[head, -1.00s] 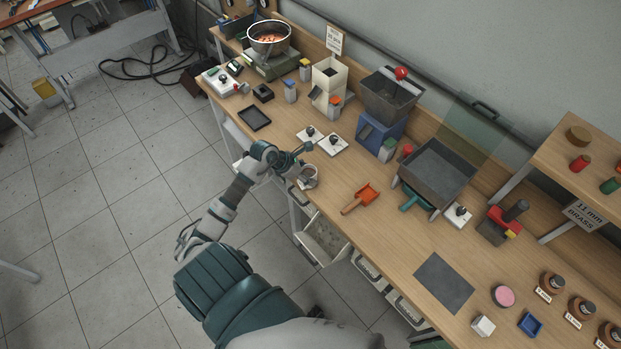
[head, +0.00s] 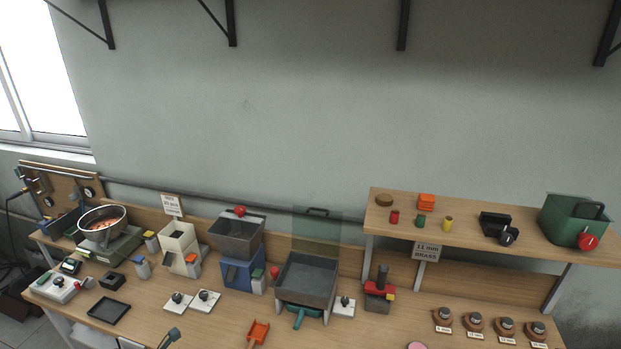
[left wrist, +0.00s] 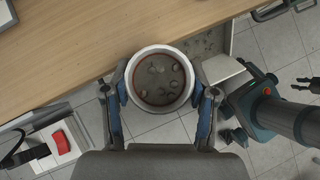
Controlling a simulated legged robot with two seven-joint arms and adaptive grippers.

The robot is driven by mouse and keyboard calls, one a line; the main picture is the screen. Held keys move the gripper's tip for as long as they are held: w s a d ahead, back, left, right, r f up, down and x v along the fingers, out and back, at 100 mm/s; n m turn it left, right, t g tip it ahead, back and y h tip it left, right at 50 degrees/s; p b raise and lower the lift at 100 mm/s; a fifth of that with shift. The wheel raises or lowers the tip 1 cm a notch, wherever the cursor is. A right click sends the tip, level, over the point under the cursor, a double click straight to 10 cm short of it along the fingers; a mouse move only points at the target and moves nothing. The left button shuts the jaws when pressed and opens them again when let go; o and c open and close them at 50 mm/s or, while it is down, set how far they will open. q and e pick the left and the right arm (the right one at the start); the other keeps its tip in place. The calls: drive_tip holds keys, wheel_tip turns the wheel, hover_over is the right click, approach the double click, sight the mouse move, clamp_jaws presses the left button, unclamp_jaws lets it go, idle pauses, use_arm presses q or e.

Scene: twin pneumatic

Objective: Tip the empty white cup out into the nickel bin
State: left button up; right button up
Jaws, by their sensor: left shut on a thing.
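The white cup (left wrist: 160,79) is held between the two fingers of my left gripper (left wrist: 161,88), which is shut on it. The left wrist view looks into its round mouth; several small greyish round shapes show inside on a dark floor, and I cannot tell what they are. The cup is beside the bench's front edge. A pale open bin (left wrist: 229,73) shows past the cup, below the bench edge; I cannot read a label, so I cannot tell if it is the nickel bin.
The wooden bench (head: 215,325) carries a blue-based hopper (head: 238,240), a grey tray (head: 308,275), an orange scoop (head: 258,332) and a pan of orange pieces (head: 102,218). A shelf (head: 470,245) stands at right. Tiled floor (left wrist: 283,62) lies below the bench edge.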

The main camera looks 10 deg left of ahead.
use_arm(q)
drive_tip(key=d+r+m+g+h, duration=0.1)
drive_tip(key=d+r, duration=0.3)
drive_tip(key=d, duration=0.6)
drive_tip(key=d+r+m, duration=0.2)
drive_tip(key=d+r, duration=0.3)
drive_tip(key=d, duration=0.5)
drive_tip(key=shift+s+r+m+g+h, duration=0.15)
drive_tip(key=shift+r+m+g+h, duration=0.15)
drive_tip(key=shift+m+g+h, duration=0.1)
drive_tip(key=shift+f, duration=0.1)
